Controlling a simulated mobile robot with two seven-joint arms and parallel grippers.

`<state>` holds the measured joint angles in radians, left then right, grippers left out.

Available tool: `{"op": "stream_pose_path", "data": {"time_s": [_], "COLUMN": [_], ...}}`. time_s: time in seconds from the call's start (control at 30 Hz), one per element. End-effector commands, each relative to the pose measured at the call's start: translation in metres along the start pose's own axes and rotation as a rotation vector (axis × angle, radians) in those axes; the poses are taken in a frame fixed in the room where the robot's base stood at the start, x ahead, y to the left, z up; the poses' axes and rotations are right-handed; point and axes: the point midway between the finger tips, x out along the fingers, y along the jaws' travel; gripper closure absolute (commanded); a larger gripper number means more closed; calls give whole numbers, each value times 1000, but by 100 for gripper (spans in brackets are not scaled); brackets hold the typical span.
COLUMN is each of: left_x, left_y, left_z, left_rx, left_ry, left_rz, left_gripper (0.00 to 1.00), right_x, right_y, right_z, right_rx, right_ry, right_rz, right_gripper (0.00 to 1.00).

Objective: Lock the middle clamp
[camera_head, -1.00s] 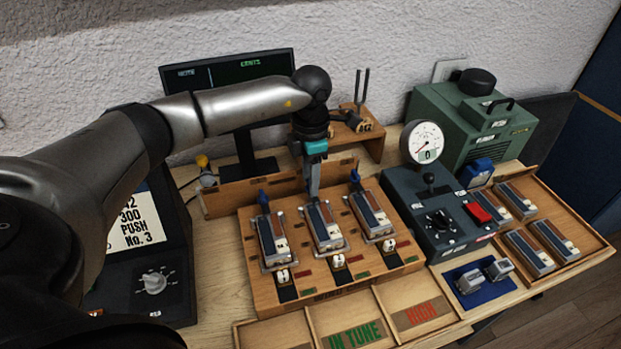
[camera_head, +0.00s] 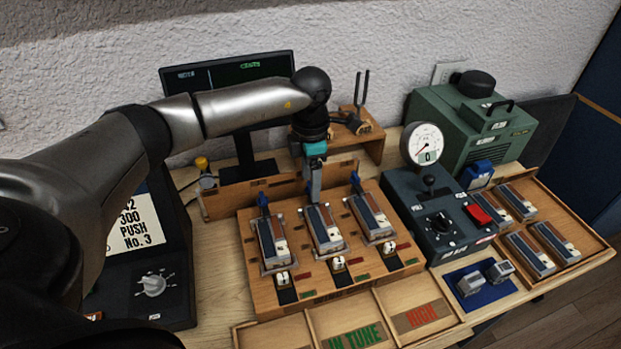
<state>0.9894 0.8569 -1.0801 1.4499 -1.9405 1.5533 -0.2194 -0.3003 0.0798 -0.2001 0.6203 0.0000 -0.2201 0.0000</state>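A wooden fixture board (camera_head: 342,302) carries three metal-and-wood pieces side by side, each with a clamp at its far end. The left clamp's blue lever (camera_head: 263,201) and the right clamp's blue lever (camera_head: 355,182) stand upright. The middle piece (camera_head: 324,231) lies between the others. My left gripper (camera_head: 315,196) points down at the far end of the middle piece, right where its clamp is. It hides most of the middle clamp; a bit of blue shows beside the fingers. The fingers appear as one narrow column, so their opening is unclear. My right gripper is not in view.
A grey control box (camera_head: 437,215) with a dial gauge (camera_head: 424,143) stands right of the board. Trays marked IN TUNE (camera_head: 353,336) and HIGH (camera_head: 422,315) lie in front. A monitor (camera_head: 226,77) and a tuning-fork stand (camera_head: 367,145) are behind my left arm.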

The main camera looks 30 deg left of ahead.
Motion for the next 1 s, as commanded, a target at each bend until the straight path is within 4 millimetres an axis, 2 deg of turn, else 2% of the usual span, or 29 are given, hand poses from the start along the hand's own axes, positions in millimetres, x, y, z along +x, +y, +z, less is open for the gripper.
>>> {"op": "stream_pose_path", "data": {"time_s": [0.23,0.37,0.8,1.0], "left_x": [-2,-15,-116,-144], "left_y": [0,0,0,0], "left_z": [0,1,1,0], "left_rx": [-1,-1,0,0], "left_ry": [1,-3,-3,-1], "left_rz": [-1,0,2,0], "left_gripper": [28,28,28,28], "right_x": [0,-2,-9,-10], "right_y": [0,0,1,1], "right_z": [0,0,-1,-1], "right_rx": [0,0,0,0], "right_ry": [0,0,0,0], "right_rz": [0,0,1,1], "right_gripper": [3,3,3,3]}}
